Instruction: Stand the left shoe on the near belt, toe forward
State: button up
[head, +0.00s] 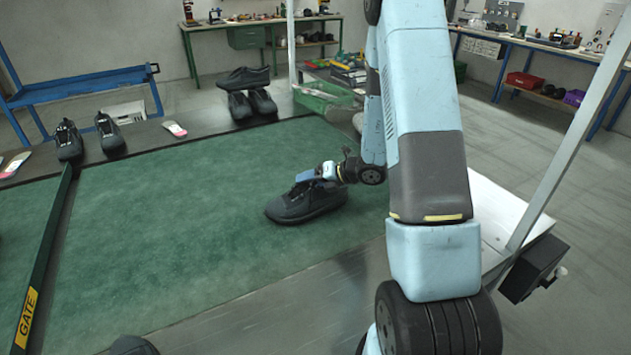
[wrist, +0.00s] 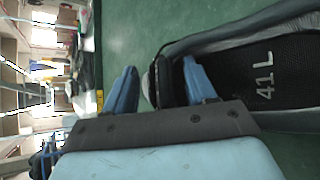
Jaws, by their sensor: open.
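The left shoe (head: 300,203) is black and stands sole down on the green surface, its toe to the left in the head view. In the wrist view its insole (wrist: 285,75) reads "41 L". The near belt (head: 260,310) seems to be the grey strip along the green surface's front edge.
A dark bar marked GATE (head: 38,265) crosses the green surface (head: 190,225) at left. Several shoes stand on the far strip, including a stacked group (head: 248,90). Part of a dark shoe (head: 133,346) shows at the bottom edge. A white post (head: 570,140) rises at right.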

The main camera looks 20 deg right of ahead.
jog(key=v, duration=1.2)
jog(key=s+a+r+n+g+h, duration=0.1)
jog(key=s+a+r+n+g, duration=0.2)
jog(key=s+a+r+n, duration=0.45)
jog(key=s+a+r+n+g, duration=0.2)
jog(key=s+a+r+n, duration=0.15)
jog(key=r+n, duration=0.5)
jog(key=s+d+r+n+t+h, duration=0.1)
jog(key=s+d+r+n+h, duration=0.1)
jog(key=s+r+n+h, duration=0.2)
jog(key=s+d+r+n+t+h, duration=0.2)
jog(key=s+r+n+h, duration=0.2)
jog(key=s+n, duration=0.6)
jog(key=r+n, duration=0.1)
jog(key=n, duration=0.5)
jog(key=shift+s+d+r+n+h, duration=0.25)
jog(key=shift+n+h, duration=0.05)
